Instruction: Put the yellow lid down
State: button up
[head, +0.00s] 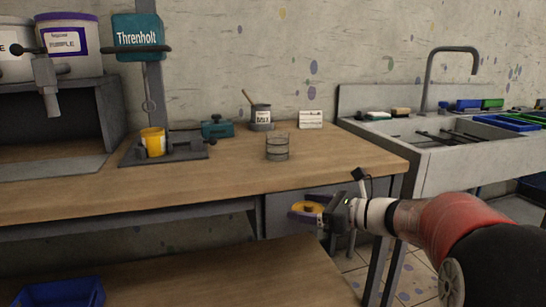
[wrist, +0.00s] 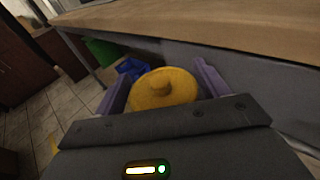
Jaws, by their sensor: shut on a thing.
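My gripper (head: 307,213) is shut on the yellow lid (wrist: 162,89), a round disc with a small raised knob in its middle. In the wrist view the lid sits between the two purple fingers. In the head view only a little yellow shows between the fingers, and the gripper partly hides the lid. The gripper is in front of the workbench's front edge, lower than the bench top (head: 330,160). A yellow cup (head: 154,142) stands on a dark fixture on the bench.
A clear glass jar (head: 277,147) stands near the bench's right part. A grey labelled tin (head: 261,118) and a small white card (head: 311,119) are behind it. The sink (head: 440,150) is at the right. Bare bench top lies in front of the jar. A blue bin (head: 60,292) is below.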

jog(key=shift+m+t+h, duration=0.4)
jog(key=shift+m+t, duration=0.1)
jog(key=shift+t, duration=0.1)
jog(key=s+d+f, duration=0.1)
jog(key=d+f, duration=0.1)
jog(key=f, duration=0.9)
jog(key=s+d+f, duration=0.1)
jog(key=d+f, duration=0.2)
jog(key=f, duration=0.9)
jog(key=s+d+f, duration=0.1)
jog(key=d+f, duration=0.1)
jog(key=f, duration=1)
jog(key=shift+s+d, duration=0.2)
jog(key=shift+s, duration=0.05)
jog(key=shift+a, duration=0.1)
jog(key=shift+s+a+f, duration=0.1)
jog(key=shift+s+f, duration=0.1)
jog(key=shift+f, duration=0.35)
jog(key=shift+s+f, duration=0.15)
jog(key=shift+f, duration=0.35)
